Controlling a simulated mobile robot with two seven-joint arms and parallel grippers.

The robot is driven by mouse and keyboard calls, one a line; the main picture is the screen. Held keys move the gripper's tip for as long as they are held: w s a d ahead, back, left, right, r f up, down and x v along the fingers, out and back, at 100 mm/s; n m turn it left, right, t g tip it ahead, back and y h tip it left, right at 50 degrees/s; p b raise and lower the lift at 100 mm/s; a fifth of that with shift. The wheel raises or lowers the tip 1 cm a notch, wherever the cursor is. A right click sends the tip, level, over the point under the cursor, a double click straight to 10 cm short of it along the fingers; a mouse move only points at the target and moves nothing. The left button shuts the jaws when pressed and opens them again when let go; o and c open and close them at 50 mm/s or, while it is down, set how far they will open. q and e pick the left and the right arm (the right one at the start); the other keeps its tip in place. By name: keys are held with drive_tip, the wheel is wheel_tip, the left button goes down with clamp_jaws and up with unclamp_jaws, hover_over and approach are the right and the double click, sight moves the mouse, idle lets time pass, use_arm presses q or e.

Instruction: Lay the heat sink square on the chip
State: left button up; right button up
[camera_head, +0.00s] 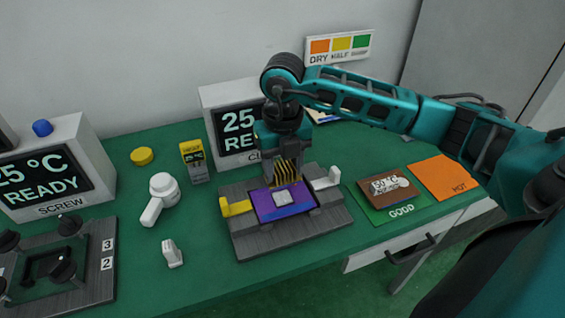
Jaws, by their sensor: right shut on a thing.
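My right gripper (286,160) reaches in from the right and points down over the work fixture (245,243). It is shut on the gold finned heat sink (287,172). The heat sink shows just behind the pale square chip (283,198) in the picture, and the chip's top is bare. The chip sits in the middle of a purple-blue board (265,209) in the grey fixture. I cannot tell how high the heat sink is above the board. My left gripper is out of view.
The fixture has a yellow lever (236,207) at left and a white lever (327,178) at right. A white handled tool (160,197) and a small white piece (172,254) lie left. A green GOOD mat (413,205) and orange HOT mat (446,177) lie right.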

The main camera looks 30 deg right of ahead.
sight(282, 198)
wheel_tip(282, 198, down, 6)
drive_tip(key=b, duration=0.3)
drive_tip(key=shift+r+b, duration=0.25)
drive_tip(key=shift+b, duration=0.15)
drive_tip(key=shift+f, duration=0.3)
drive_tip(key=o, duration=1.2)
drive_tip(key=shift+o, duration=0.2)
wheel_tip(282, 198, up, 13)
drive_tip(key=shift+f+p, duration=0.1)
drive_tip(key=shift+p, duration=0.2)
